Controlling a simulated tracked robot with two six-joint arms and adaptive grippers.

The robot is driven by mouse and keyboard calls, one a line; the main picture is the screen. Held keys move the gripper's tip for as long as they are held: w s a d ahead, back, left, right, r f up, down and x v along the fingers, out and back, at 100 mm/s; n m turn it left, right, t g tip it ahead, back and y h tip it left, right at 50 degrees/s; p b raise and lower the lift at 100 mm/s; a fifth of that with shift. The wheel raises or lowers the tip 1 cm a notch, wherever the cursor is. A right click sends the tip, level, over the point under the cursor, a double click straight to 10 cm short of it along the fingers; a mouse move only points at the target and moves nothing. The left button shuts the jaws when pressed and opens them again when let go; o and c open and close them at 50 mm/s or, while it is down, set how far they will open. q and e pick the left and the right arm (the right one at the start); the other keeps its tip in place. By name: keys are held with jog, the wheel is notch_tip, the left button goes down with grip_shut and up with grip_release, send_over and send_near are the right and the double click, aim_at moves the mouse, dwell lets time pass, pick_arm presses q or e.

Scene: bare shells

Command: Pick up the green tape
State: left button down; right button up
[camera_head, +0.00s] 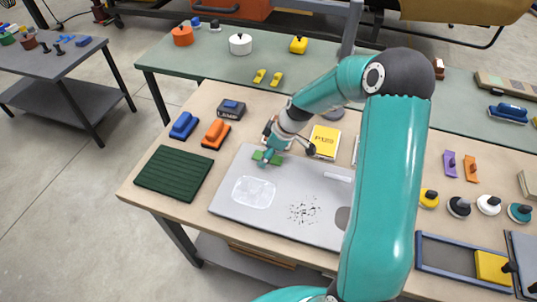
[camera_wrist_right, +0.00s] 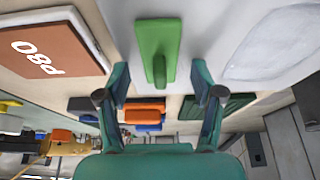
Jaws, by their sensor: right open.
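The only green thing near my right gripper is a flat green block (camera_wrist_right: 158,45) with a raised bar handle along its middle. It lies on a light grey panel (camera_head: 295,215) on the near workbench. In the head view the block (camera_head: 276,160) shows only in part, with my right gripper covering some of it. My right gripper (camera_wrist_right: 161,85) is open, its two fingers to either side of the handle's near end in the wrist picture, with nothing between them. I cannot tell the height gap. I see no roll of tape here. My left gripper is out of view.
An orange block (camera_head: 215,133), a blue block (camera_head: 184,125) and a dark green ribbed mat (camera_head: 174,173) lie left of the panel. A brown P80 sheet (camera_wrist_right: 50,45) is close beside the green block. A yellow pad (camera_head: 325,141) lies right of the gripper.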

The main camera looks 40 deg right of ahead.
jog(key=c, duration=1)
jog(key=shift+c, duration=0.2)
